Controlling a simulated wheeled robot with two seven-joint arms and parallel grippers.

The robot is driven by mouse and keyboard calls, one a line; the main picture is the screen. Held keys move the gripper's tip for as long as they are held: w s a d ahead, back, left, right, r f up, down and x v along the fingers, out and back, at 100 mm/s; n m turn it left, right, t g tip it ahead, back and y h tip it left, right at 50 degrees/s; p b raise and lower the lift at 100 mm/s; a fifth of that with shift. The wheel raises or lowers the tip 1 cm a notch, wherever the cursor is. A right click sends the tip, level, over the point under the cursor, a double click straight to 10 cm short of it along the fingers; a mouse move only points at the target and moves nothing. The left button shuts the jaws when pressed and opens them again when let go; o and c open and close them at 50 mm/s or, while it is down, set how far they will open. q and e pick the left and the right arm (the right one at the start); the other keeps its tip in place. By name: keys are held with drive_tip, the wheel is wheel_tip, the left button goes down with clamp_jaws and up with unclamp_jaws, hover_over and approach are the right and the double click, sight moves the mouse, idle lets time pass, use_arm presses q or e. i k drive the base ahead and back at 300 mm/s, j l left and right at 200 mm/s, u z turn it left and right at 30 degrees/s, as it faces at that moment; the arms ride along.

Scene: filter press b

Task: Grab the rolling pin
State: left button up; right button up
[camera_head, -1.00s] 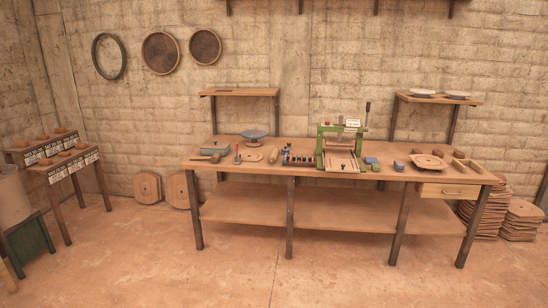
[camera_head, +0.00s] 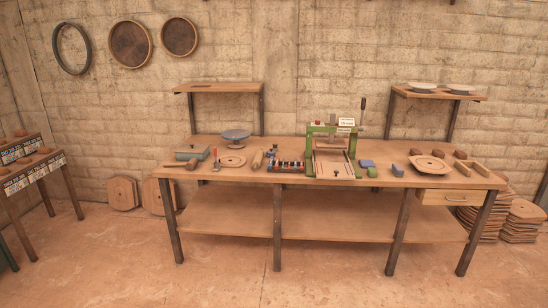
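A light wooden cylinder (camera_head: 257,159), which looks like the rolling pin, lies on the workbench (camera_head: 225,174) left of its middle. It points away from me, between a round wooden disc (camera_head: 232,161) and a row of small blue and dark items (camera_head: 286,165). A darker brown wooden tool (camera_head: 181,165) lies at the bench's left end; it is too small to tell what it is. Neither of my grippers shows in the head view.
A green press (camera_head: 332,150) stands mid-bench. A blue turntable (camera_head: 235,136) and a grey-green box (camera_head: 192,153) stand at the left. The floor before the bench is clear.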

sight(256, 163)
drive_tip(key=i+z, duration=0.1)
drive_tip(key=i, duration=1.55)
drive_tip(key=i+u, duration=0.1)
drive_tip(key=i, duration=0.7)
drive_tip(key=i+l, duration=0.1)
drive_tip(key=i, duration=0.75)
drive_tip(key=u, duration=0.05)
